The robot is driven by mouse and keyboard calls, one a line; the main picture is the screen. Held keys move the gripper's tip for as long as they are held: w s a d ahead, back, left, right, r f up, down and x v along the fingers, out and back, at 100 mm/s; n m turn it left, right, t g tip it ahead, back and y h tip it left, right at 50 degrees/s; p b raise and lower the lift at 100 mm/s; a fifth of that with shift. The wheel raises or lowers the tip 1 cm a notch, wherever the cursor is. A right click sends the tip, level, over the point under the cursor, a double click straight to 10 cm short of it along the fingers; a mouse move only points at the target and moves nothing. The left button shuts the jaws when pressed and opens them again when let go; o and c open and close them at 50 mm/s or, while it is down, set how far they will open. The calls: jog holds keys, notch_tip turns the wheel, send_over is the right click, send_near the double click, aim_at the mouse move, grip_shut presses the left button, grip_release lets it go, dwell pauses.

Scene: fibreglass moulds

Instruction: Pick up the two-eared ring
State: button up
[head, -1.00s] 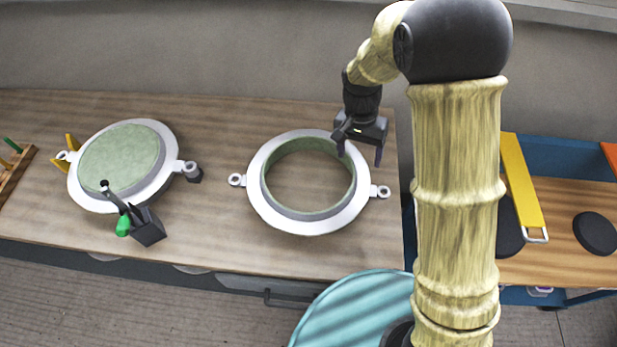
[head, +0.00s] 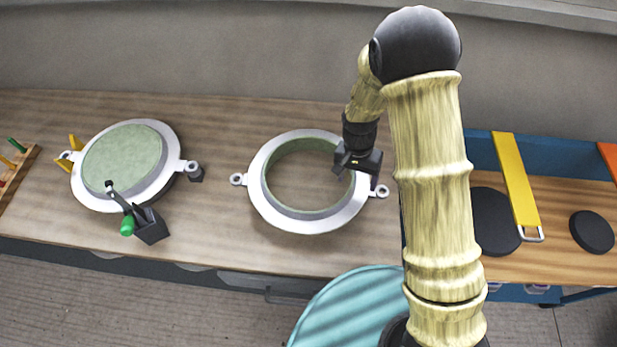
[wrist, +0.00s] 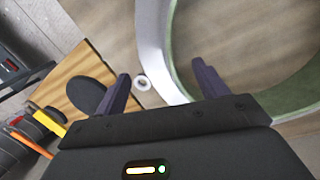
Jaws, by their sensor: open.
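The two-eared ring (head: 268,209) lies on the wooden bench, a white flange with a green inner wall and a small holed ear at its left and right. In the wrist view the ring's white band (wrist: 152,50) runs up from between my fingers, with one ear (wrist: 142,82) near the left finger. My gripper (head: 356,172) is open and empty above the ring's right side, near the right ear (head: 382,191). The head view does not show clearly how high it is above the ring.
A similar round mould with a green disc (head: 122,160) sits at the left, with a dark clamp with a green handle (head: 128,226) at its front. A blue cart with a yellow bar (head: 517,180) and black discs (head: 592,231) stands at the right. Bench between the moulds is clear.

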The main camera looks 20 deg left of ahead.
aim_at(356, 194)
jog(key=f, duration=0.1)
jog(key=f+p, duration=0.1)
jog(key=s+f, duration=0.1)
jog(key=shift+d+f, duration=0.1)
jog(key=shift+d, duration=0.15)
jog(key=shift+d+f, duration=0.1)
jog(key=shift+f, duration=0.55)
jog(key=c, duration=1.6)
jog(key=shift+o, duration=0.2)
jog(key=shift+r, duration=0.1)
notch_tip(356, 194, up, 10)
jog(key=b, duration=0.1)
jog(key=shift+b, duration=0.3)
